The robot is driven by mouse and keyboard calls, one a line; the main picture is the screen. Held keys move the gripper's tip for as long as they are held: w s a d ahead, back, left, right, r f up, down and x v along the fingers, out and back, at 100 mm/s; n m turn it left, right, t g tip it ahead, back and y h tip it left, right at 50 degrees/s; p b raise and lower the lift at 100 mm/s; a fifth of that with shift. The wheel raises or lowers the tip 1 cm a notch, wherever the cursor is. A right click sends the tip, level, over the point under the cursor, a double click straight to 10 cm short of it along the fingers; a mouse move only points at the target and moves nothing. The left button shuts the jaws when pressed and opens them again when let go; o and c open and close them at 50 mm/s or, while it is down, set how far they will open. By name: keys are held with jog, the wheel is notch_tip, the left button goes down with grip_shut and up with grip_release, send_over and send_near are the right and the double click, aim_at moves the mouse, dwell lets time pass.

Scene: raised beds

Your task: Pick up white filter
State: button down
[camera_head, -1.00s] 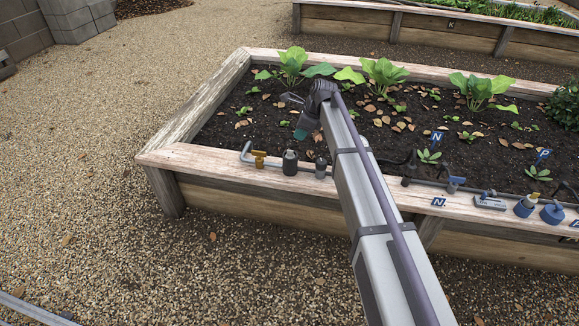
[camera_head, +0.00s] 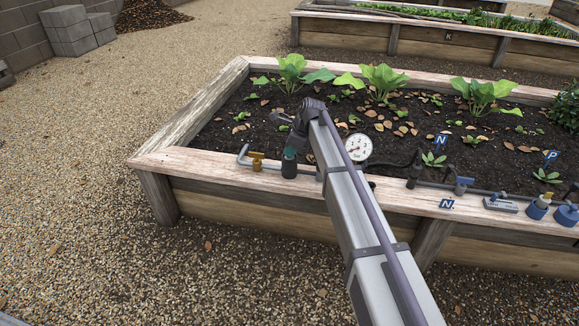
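I cannot make out a white filter in the head view. The only clearly white item is a round dial gauge (camera_head: 358,148) just right of my arm. My gripper (camera_head: 290,155) is small and points down at the front rim of the near raised bed. Its teal end overlaps the top of a dark cylinder (camera_head: 289,169) standing on the rim. Whether it touches the cylinder, and whether its fingers are open, cannot be told. My arm hides part of the rim to the right of the cylinder.
A brass-coloured valve on a grey pipe (camera_head: 257,162) is left of the cylinder. Right of my arm, the wooden rim (camera_head: 407,198) carries a blue valve (camera_head: 463,186), a grey device (camera_head: 500,204) and blue-capped parts (camera_head: 566,214). Leafy plants (camera_head: 383,80) grow behind. Gravel is open at left.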

jog(key=shift+r, duration=0.1)
dwell(0.4)
notch_tip(320, 180, up, 13)
jog(key=p, duration=1.3)
jog(key=shift+r, duration=0.15)
